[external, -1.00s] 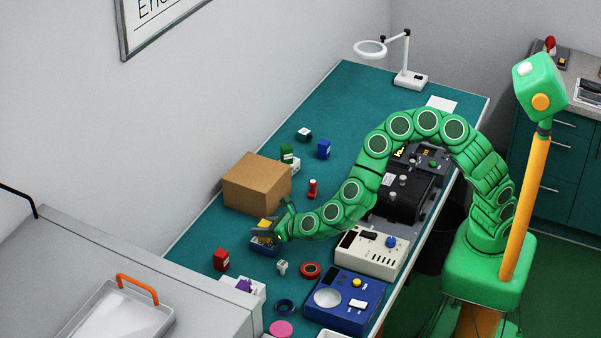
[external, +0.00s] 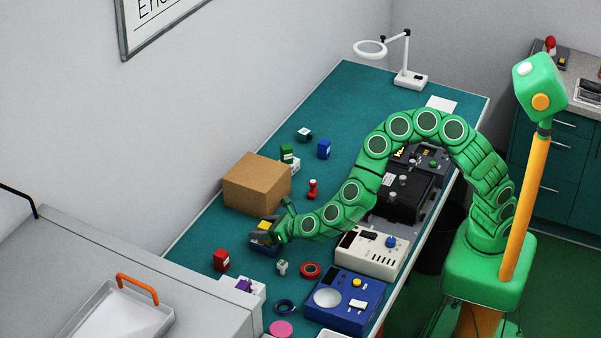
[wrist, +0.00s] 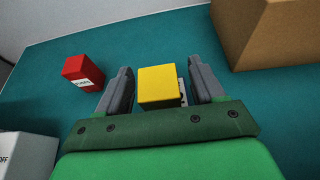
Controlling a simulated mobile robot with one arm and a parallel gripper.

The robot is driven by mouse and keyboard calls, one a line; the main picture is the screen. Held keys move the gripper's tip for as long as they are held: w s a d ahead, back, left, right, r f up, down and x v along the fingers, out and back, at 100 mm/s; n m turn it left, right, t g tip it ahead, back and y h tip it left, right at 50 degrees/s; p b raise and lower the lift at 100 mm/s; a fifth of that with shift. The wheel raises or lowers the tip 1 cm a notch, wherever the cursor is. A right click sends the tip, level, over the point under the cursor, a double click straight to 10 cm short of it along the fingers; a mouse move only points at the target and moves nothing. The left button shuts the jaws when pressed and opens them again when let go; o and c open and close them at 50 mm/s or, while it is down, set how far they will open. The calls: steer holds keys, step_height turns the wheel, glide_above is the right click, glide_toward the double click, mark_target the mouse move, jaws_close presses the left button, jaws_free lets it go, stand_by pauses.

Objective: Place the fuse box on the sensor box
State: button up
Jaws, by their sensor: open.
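A small red box (wrist: 83,72) with a white label, its print too small to read surely, stands left of my gripper; it also shows in the external view (external: 221,260). My gripper (wrist: 160,88) is open, with one finger on each side of a yellow-topped box (wrist: 158,84). Gaps show between the fingers and the yellow top. Which box is the fuse box and which the sensor box, I cannot tell.
A large cardboard box (external: 256,184) stands just behind my gripper. Green (external: 287,153) and blue (external: 324,149) small boxes stand farther back. A white device (external: 371,250), a blue device (external: 344,300) and a red tape roll (external: 310,270) lie to the right and front.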

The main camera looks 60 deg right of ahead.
steer(key=v, duration=1.2)
steer(key=shift+r, duration=0.1)
